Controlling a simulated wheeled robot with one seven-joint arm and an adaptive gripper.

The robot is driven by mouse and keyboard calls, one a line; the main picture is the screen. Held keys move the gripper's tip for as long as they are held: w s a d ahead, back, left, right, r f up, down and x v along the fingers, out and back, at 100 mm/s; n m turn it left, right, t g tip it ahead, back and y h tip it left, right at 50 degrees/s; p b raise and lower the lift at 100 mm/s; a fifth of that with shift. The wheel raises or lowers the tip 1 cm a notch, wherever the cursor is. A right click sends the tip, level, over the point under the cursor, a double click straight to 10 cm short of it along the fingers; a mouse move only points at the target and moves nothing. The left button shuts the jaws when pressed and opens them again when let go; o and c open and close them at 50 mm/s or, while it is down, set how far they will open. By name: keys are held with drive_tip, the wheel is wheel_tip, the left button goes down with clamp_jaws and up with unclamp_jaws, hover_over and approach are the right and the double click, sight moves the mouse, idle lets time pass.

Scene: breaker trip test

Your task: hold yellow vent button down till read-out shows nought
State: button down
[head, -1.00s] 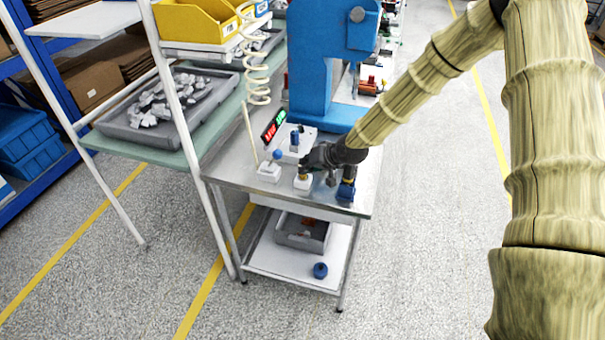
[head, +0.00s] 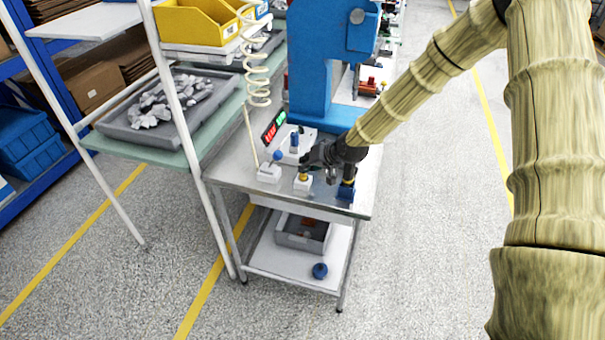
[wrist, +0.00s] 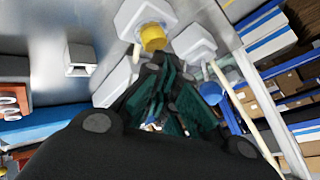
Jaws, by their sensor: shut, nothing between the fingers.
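The yellow vent button (head: 303,176) sits on a small white box (head: 303,185) near the front of the metal bench. It also shows in the wrist view (wrist: 153,37), standing proud of its box. My gripper (head: 309,164) is shut and empty, with its fingertips close to the button. In the wrist view my fingertips (wrist: 153,66) are just beside the button and seem apart from it; contact cannot be told surely. The read-out (head: 273,126) shows red and green figures, too small to read.
A blue-knobbed lever (head: 277,155) stands left of the button. A blue and yellow fitting (head: 346,191) stands right, near the bench edge. A blue press (head: 312,70) rises behind. A coiled hose (head: 257,80) hangs at left. The floor at right is clear.

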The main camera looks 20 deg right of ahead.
drive_tip(key=shift+r, duration=0.4)
drive_tip(key=shift+r+p, duration=1.55)
drive_tip(key=shift+r, duration=1)
drive_tip(key=shift+f, duration=0.1)
